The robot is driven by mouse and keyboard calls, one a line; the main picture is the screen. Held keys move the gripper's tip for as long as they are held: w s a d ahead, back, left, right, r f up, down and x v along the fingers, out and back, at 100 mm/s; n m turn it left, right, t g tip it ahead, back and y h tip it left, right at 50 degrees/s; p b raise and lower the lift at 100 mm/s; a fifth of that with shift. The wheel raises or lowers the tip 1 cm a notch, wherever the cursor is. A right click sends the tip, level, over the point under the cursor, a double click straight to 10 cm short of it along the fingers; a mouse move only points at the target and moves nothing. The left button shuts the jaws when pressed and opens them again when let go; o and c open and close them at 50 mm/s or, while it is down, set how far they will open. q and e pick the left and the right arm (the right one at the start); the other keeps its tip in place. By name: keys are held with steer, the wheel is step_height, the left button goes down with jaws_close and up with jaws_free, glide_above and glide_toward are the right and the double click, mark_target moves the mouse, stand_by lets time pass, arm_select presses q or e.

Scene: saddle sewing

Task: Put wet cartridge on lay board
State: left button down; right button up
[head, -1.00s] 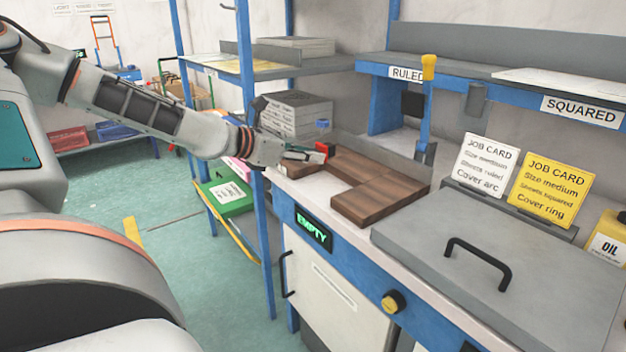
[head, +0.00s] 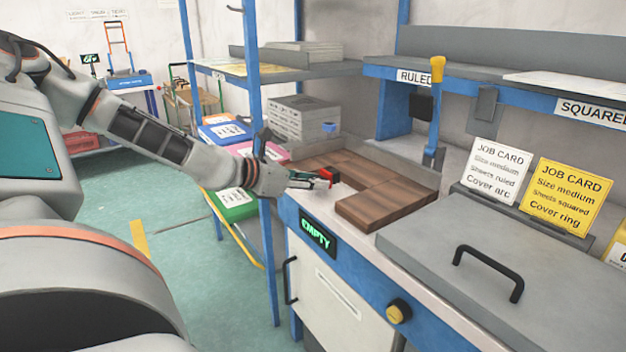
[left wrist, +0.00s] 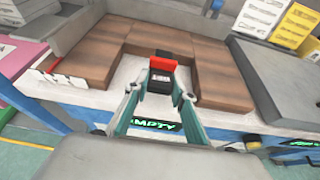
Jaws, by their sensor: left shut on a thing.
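My left gripper (head: 316,180) is shut on a small red and black block with a pale label, which I take for the wet cartridge (head: 328,175). In the left wrist view the cartridge (left wrist: 162,74) is upright between the two fingertips (left wrist: 160,92). A brown wooden U-shaped board, which I take for the lay board (head: 385,207), lies on the bench. The cartridge is at the open front of the U, between its two arms. I cannot tell whether it touches anything below. My right gripper is not in view.
A grey lidded box (head: 480,270) with a black handle stands right of the board. Job cards (head: 568,195) stand behind it. A blue shelf post (head: 268,255) is close to my left forearm. Grey stacked blocks (head: 300,120) are at the back left.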

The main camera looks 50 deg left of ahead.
arm_select(q)
steer(key=shift+f, duration=0.25)
steer(key=c, duration=1.7)
jaws_free()
